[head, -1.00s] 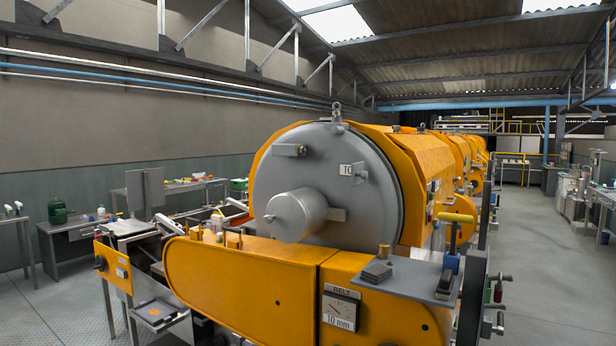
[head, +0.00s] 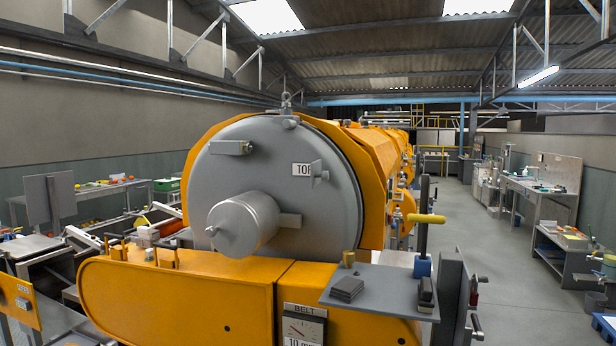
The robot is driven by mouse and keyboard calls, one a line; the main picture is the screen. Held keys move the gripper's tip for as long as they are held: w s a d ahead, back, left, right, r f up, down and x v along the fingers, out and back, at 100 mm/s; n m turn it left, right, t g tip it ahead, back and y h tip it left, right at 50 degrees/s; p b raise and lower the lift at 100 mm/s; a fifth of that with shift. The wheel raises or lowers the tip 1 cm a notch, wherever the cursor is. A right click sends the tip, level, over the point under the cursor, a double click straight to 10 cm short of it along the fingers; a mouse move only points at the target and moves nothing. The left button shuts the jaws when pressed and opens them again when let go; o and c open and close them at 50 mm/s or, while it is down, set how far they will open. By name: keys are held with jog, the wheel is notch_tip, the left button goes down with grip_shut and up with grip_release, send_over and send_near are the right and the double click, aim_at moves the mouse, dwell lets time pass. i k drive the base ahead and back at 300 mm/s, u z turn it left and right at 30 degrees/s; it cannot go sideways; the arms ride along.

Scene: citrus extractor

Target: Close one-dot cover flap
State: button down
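The orange citrus extractor (head: 364,165) stands ahead in the head view, its long body running away from me. Its round grey end cover (head: 325,215) faces me and bears a short grey cylinder (head: 240,222) and a small label starting "TO". Orange cover panels line the body's right side, seen at a steep angle. I cannot make out a dot mark on any of them, so I cannot tell which is the one-dot cover flap or how it stands. My gripper is not in view.
An orange belt guard (head: 180,295) with a "BELT" gauge (head: 303,328) is in front. A grey shelf (head: 390,285) holding dark blocks juts out at its right, near a yellow-handled lever (head: 426,218). Clear floor (head: 480,240) runs along the right, beside workbenches (head: 545,190).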

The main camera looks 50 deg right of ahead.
aim_at(317, 176)
jog(key=z, duration=0.5)
jog(key=i, duration=0.95)
jog(key=z, duration=0.65)
